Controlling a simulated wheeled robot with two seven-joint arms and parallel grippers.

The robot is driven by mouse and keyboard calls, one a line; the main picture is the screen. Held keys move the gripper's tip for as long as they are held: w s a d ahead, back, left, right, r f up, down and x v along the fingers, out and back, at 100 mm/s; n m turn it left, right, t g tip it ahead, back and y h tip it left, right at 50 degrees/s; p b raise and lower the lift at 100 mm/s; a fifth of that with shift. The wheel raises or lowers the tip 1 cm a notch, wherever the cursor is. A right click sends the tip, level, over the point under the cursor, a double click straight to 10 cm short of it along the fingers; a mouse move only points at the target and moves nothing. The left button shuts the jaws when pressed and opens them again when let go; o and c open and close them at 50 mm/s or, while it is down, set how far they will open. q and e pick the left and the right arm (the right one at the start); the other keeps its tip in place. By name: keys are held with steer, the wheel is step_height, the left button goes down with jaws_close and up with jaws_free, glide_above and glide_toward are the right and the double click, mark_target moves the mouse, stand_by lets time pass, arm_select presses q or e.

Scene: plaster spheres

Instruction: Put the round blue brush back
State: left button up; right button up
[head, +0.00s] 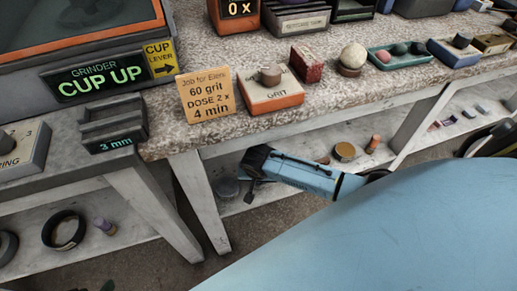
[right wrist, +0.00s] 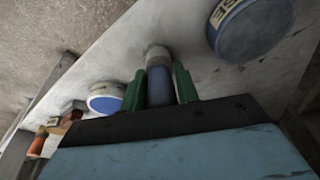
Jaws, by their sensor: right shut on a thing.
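In the right wrist view, my right gripper (right wrist: 157,82) has its two green fingers shut on a round blue-grey piece with a pale end, which looks like the blue brush (right wrist: 160,86). The brush points away from my palm, its pale end at or close to the white shelf surface; whether it touches I cannot tell. In the head view, my right gripper (head: 252,186) reaches under the worktop, over the lower shelf (head: 290,201); the brush cannot be made out there. My left gripper is not in view.
In the right wrist view, a blue-and-white round tub (right wrist: 106,97) is left of the fingers and a larger one (right wrist: 248,28) is upper right. In the head view, a brass round tin (head: 344,151) and an orange cylinder (head: 373,143) stand nearby. The table leg (head: 200,200) is left.

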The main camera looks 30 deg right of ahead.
stand_by(0.3)
steer(key=o, duration=1)
steer(key=shift+c, duration=0.2)
